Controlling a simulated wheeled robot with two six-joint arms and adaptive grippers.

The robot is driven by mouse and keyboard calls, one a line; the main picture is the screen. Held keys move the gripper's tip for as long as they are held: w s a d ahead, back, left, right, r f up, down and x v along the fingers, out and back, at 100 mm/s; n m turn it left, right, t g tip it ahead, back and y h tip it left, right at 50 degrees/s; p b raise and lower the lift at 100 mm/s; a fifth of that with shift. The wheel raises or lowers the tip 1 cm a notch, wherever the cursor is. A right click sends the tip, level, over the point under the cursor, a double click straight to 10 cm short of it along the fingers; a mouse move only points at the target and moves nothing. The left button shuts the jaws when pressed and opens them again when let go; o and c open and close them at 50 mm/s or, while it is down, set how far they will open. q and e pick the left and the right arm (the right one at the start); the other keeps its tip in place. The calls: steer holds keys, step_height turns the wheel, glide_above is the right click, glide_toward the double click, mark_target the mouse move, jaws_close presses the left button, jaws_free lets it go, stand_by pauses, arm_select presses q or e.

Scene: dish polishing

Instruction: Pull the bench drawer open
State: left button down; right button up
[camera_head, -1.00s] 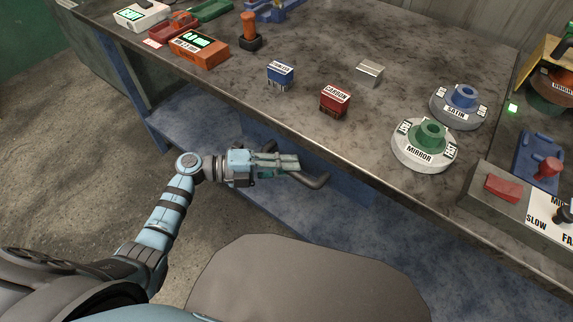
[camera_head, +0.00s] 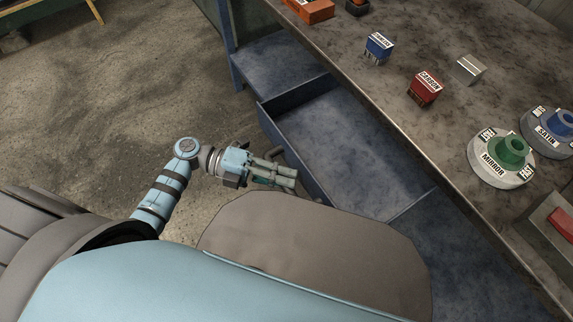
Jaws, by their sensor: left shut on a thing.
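The blue bench drawer (camera_head: 345,150) is pulled out from under the bench top, and its bare inside floor shows. Its handle (camera_head: 296,163) is a dark bar on the front face, partly hidden by my gripper. My left gripper (camera_head: 287,179) is shut on the handle, at the left front of the drawer. My right gripper is not in the picture.
The bench top (camera_head: 440,120) carries a blue block (camera_head: 378,47), a red block (camera_head: 425,88), a metal block (camera_head: 469,69), and the green-hubbed MIRROR wheel (camera_head: 496,166) beside the blue-hubbed SATIN wheel (camera_head: 550,132). Open floor (camera_head: 130,90) lies to the left.

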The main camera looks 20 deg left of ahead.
arm_select(q)
steer(key=shift+s+a, duration=0.25)
steer(key=shift+s, duration=0.05)
steer(key=shift+f, duration=0.1)
steer(key=c, duration=1.8)
jaws_free()
steer(key=shift+a, duration=0.1)
steer(key=a, duration=0.4)
steer(key=a+r, duration=0.1)
steer(key=a, duration=0.2)
steer(key=s+a, duration=0.1)
steer(key=a, duration=0.3)
steer(key=shift+a+r, duration=0.3)
steer(key=shift+r, duration=0.1)
